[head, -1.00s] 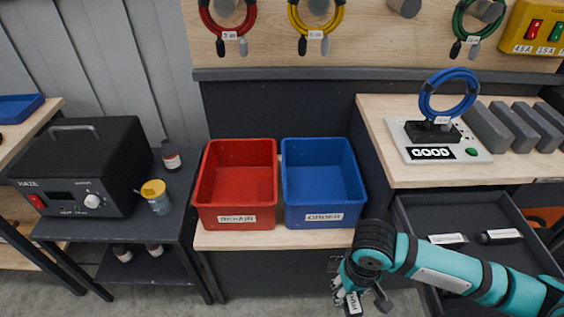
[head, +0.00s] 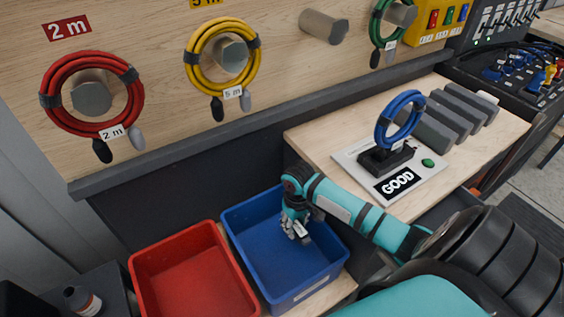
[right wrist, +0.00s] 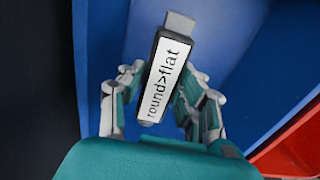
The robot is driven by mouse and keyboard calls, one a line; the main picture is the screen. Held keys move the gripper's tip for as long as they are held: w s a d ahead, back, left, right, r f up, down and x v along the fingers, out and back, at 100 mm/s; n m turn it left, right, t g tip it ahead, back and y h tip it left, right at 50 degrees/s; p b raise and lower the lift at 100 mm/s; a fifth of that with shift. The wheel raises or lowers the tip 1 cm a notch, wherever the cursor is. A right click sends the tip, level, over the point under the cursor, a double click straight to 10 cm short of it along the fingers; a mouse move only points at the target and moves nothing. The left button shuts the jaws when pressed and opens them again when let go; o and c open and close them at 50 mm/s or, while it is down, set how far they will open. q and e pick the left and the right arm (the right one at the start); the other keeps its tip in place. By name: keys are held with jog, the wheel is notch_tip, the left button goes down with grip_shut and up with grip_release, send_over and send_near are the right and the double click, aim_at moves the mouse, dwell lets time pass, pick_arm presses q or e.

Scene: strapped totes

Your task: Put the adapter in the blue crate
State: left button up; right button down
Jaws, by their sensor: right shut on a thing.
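The adapter (right wrist: 168,78) is a dark block with a white label reading "round>flat" and a grey plug end. In the right wrist view it sits between the fingers of my right gripper (right wrist: 163,103), which is shut on it. In the head view my right gripper (head: 297,230) points down within the outline of the blue crate (head: 318,287), and the adapter shows only as a small pale bit at the fingertips. The crate's visible floor is bare. I cannot tell the exact height of the adapter above it. My left gripper is not in view.
A red crate (head: 150,262) stands close beside the blue one, on its left. A bench to the right holds a "GOOD" stand (head: 398,182) with a blue cable coil (head: 381,128). Red (head: 49,88) and yellow (head: 190,62) coils hang on pegs above the crates.

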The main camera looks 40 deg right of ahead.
send_over(296, 248)
notch_tip(296, 248, down, 6)
jog(key=shift+r, duration=0.1)
jog(key=shift+f+b, duration=0.3)
jog(key=shift+f, duration=0.05)
notch_tip(296, 248, down, 3)
jog(key=shift+f, duration=0.1)
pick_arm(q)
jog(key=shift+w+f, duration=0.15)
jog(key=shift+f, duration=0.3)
pick_arm(e)
jog(key=shift+f, duration=0.25)
pick_arm(q)
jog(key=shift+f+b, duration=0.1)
jog(key=shift+b, duration=0.2)
pick_arm(e)
jog(key=shift+f, duration=0.1)
jog(key=shift+f, duration=0.5)
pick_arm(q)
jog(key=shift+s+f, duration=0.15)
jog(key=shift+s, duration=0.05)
pick_arm(e)
jog(key=c, duration=0.9)
grip_release()
